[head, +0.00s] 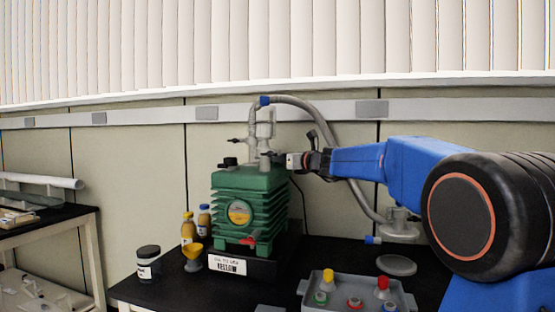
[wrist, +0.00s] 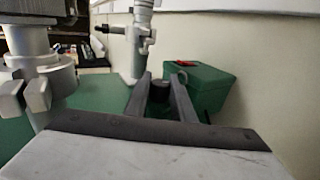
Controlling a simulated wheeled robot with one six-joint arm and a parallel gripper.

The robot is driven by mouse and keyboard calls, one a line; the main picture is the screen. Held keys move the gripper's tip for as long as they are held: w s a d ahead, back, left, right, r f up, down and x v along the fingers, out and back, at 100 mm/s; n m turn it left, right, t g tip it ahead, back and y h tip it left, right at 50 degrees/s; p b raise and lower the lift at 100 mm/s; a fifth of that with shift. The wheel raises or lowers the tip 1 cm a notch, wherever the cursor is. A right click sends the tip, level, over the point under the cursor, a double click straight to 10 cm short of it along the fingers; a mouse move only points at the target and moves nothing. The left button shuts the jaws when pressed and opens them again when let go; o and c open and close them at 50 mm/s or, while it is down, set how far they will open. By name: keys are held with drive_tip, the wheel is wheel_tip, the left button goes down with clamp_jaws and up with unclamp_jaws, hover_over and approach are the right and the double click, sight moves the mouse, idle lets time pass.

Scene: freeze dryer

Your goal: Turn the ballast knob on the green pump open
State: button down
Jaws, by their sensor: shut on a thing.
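The green pump (head: 240,200) stands on a black base on the dark bench, with a yellow round label on its front. My gripper (head: 288,161) reaches in from the right at the top of the pump, beside the grey metal fittings. In the wrist view the two dark fingers (wrist: 163,92) are shut around a dark round knob (wrist: 178,92) at the pump's top. The knob's lower part and any marking on it are hidden. Another black cap (head: 230,162) sits on the pump's top left.
Grey metal fittings (head: 265,135) and a curved grey hose (head: 335,140) rise close to the gripper. Small bottles (head: 188,229) and a yellow funnel (head: 193,254) stand left of the pump. A grey tray (head: 403,299) with coloured-capped items lies at the front right.

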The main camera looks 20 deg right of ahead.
idle(0.4)
drive_tip(key=c, duration=1.5)
unclamp_jaws()
drive_tip(key=v, duration=1.7)
drive_tip(key=shift+s+a, duration=0.1)
drive_tip(key=shift+s, duration=0.2)
